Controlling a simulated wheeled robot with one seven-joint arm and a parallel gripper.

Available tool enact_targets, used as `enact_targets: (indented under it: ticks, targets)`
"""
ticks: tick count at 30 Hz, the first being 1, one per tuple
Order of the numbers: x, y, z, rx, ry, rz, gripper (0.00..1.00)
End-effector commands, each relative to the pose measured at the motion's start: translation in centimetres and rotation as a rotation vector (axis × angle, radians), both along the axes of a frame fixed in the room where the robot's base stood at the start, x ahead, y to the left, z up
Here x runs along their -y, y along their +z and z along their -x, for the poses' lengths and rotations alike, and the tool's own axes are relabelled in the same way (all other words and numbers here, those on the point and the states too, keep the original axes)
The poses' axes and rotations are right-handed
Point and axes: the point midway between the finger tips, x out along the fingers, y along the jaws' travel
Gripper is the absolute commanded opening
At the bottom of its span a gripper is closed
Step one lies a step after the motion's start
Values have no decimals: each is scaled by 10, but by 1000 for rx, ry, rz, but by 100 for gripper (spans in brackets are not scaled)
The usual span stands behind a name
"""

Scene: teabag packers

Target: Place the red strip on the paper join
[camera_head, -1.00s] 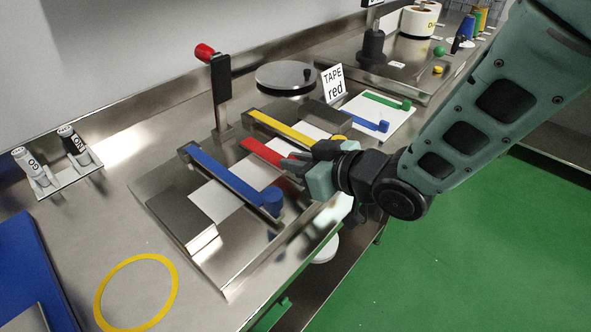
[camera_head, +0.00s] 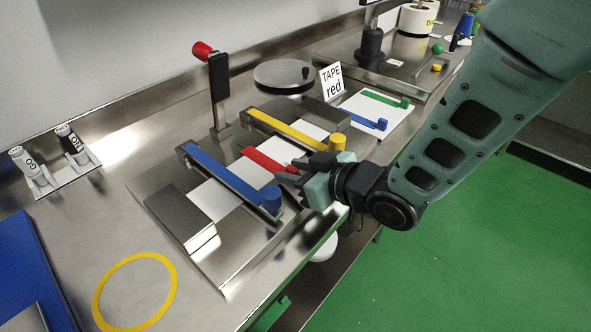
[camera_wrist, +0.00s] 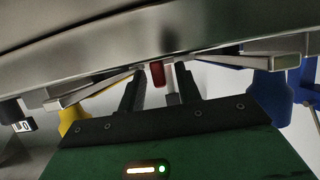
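The red strip (camera_head: 266,160) lies across the white paper (camera_head: 216,200) on the metal block, between the blue clamp bar (camera_head: 228,176) and the yellow clamp bar (camera_head: 290,129). The paper join itself cannot be made out under the strip. My gripper (camera_head: 297,168) is at the strip's front end, above the block's front side. In the wrist view, its two dark fingers (camera_wrist: 159,90) stand apart, with the red end (camera_wrist: 157,75) showing between them. Whether they touch it cannot be told.
An upright lever with a red knob (camera_head: 203,50) stands behind the block. A "TAPE red" sign (camera_head: 331,82) and a white board (camera_head: 392,118) with blue and green strips are at the right. A yellow ring (camera_head: 103,286) marks the bench at front left.

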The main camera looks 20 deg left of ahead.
Motion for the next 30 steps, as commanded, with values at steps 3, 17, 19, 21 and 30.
enact_targets:
  ticks: [3, 17, 19, 21, 30]
  targets:
    - [4, 5, 1, -1, -1, 0, 34]
    - [81, 38, 33, 1, -3, -2, 34]
    - [89, 42, 36, 1, -2, -2, 34]
    - [96, 45, 39, 0, -2, -1, 34]
    - [103, 48, 43, 0, 1, 0, 34]
